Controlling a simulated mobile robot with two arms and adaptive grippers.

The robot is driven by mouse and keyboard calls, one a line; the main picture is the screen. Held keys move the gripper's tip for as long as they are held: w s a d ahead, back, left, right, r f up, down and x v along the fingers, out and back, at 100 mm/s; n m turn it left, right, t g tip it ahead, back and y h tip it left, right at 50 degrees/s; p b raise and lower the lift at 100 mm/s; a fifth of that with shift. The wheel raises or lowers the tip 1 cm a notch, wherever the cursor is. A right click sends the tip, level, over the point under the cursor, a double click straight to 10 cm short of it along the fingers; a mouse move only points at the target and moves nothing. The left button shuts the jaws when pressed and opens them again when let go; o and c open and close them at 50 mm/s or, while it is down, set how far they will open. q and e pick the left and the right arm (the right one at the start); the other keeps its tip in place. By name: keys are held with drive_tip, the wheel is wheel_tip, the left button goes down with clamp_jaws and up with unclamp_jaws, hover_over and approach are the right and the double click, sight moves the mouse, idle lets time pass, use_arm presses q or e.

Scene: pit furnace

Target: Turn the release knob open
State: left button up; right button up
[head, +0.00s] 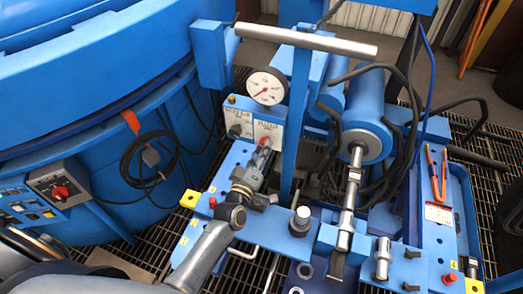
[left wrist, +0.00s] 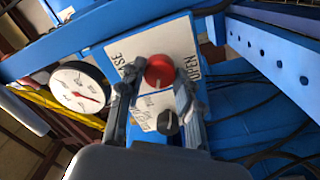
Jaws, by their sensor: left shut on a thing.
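The red release knob (head: 265,142) sits on a white labelled plate of the blue control box. It also shows in the left wrist view (left wrist: 159,72), with a pale pointer line on its face and the word OPEN to its right. Other lettering on the plate is partly hidden by a finger. My left gripper (head: 259,155) reaches the box from the front. In the left wrist view its two fingers (left wrist: 155,88) stand on either side of the red knob, shut on it. My right gripper is in neither view.
A black knob (left wrist: 167,122) sits on the neighbouring plate, close to the fingers. A round pressure gauge (head: 267,87) stands above the box. A blue upright with a grey crossbar (head: 305,40) rises just right of the gripper. The large blue furnace (head: 110,120) fills the left.

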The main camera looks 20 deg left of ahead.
use_arm(q)
drive_tip(key=n, duration=0.5)
drive_tip(key=shift+b, duration=0.3)
idle(0.4)
drive_tip(key=o, duration=1.1)
drive_tip(key=shift+o, duration=0.2)
drive_tip(key=s, duration=1.2)
drive_tip(key=shift+a+f, duration=0.25)
